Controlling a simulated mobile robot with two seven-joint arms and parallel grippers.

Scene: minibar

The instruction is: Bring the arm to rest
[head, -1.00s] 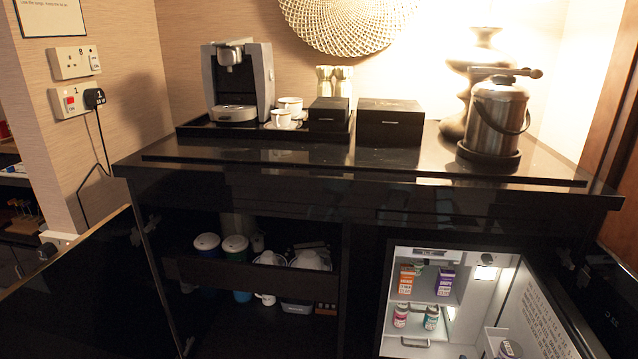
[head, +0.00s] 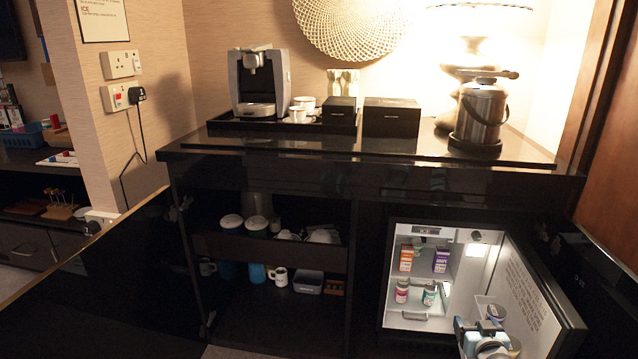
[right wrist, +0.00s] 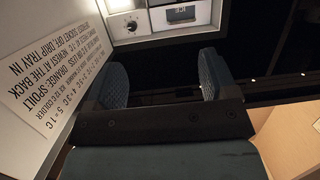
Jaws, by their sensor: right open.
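My right gripper (head: 479,326) shows at the bottom right of the head view, in front of the open fridge and near its door. In the right wrist view, the right gripper's two blue-grey padded fingers (right wrist: 162,80) are spread apart with nothing held between them. My left gripper is not in view.
The open fridge door (head: 525,290) is close beside my right gripper. The lit fridge (head: 460,225) holds cartons and jars. An open cupboard (head: 270,335) with cups is to the left, its door (head: 100,280) swung out. The counter (head: 330,148) holds a coffee machine and ice bucket (head: 482,115).

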